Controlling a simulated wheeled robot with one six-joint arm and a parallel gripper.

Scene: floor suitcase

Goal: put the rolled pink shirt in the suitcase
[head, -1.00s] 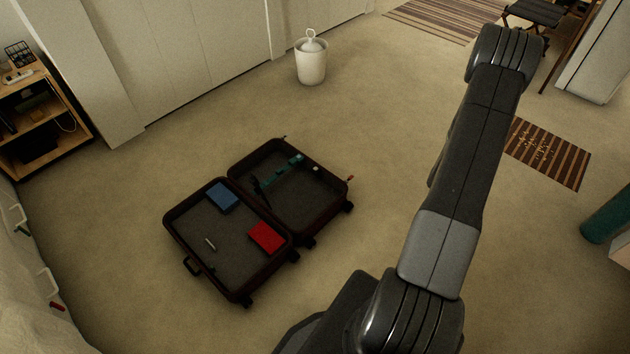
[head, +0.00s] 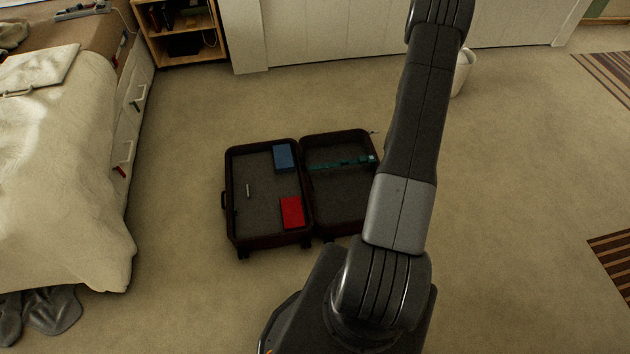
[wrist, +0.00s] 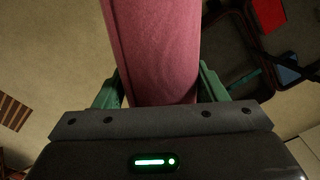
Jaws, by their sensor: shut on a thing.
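The rolled pink shirt (wrist: 152,50) fills the middle of the wrist view, held between the green fingers of my gripper (wrist: 160,88), which is shut on it. The far end of the roll runs out of the top of that view. The open suitcase (head: 228,190) lies flat on the carpet in the head view, left of my arm. A corner of it also shows at the upper right of the wrist view. My gripper and the shirt do not show in the head view.
In the suitcase's left half lie a blue item (head: 284,157), a red item (head: 292,212) and a small light stick (head: 248,190). A teal strap (head: 340,162) crosses the right half. A bed (head: 60,170) stands at left, a white bin (head: 463,72) behind my arm.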

